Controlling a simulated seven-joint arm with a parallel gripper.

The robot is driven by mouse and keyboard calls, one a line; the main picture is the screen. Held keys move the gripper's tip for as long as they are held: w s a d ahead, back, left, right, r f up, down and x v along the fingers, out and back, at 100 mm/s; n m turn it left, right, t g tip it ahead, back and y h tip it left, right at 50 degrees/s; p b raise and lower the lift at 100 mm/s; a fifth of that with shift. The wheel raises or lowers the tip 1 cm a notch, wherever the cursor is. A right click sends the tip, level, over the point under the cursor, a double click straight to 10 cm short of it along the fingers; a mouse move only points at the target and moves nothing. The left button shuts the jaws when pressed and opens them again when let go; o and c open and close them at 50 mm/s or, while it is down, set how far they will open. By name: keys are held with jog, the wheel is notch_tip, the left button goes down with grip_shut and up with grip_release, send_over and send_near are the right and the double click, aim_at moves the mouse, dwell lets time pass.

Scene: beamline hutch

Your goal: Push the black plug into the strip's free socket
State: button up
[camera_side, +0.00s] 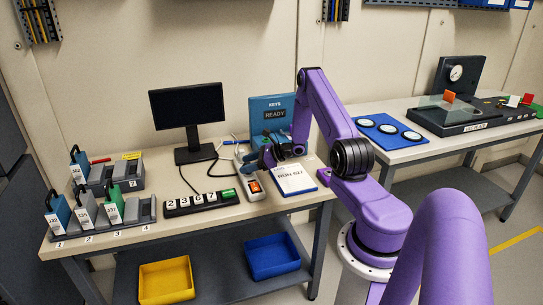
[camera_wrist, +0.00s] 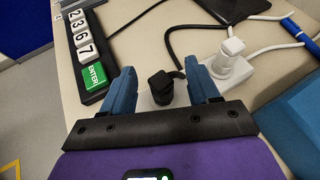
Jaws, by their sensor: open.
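In the wrist view the black plug (camera_wrist: 161,86) stands between the two blue fingers of my gripper (camera_wrist: 161,90), with a visible gap on each side. Its black cable runs up and away behind it. The white strip (camera_wrist: 145,103) lies beneath and behind the plug, partly hidden by my fingers and palm. I cannot tell how deep the plug sits or see the free socket. In the side view my gripper (camera_side: 268,156) is low over the table, just behind the strip (camera_side: 253,188), whose orange switch shows. My gripper is open.
A white plug (camera_wrist: 228,63) stands on the strip close to my right finger. The keypad (camera_wrist: 85,50) with its green ENTER key lies to the left. A monitor (camera_side: 187,117) stands behind, and a RUN clipboard (camera_side: 293,178) lies to the strip's right. Loose cables cross the table.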

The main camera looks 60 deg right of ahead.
jog(key=v, duration=1.5)
jog(key=a+r+n+g+y, duration=0.35)
jog(key=a+n+g, duration=0.4)
jog(key=a, duration=0.65)
jog(key=a+r+n+g+y, duration=0.2)
jog(key=a+r+n+g, duration=0.2)
jog(key=a+n, duration=0.8)
jog(key=s+a+r+n+h, duration=0.3)
jog(key=s+a+n, duration=0.4)
jog(key=s+n, duration=0.3)
jog(key=s+a+r+n+h, duration=0.3)
jog(key=s+a+n+h, duration=0.3)
jog(key=s+n, duration=0.4)
jog(key=a+n, duration=0.1)
jog(key=n, duration=0.3)
jog(key=shift+a+r, duration=0.2)
jog(key=shift+r, duration=0.2)
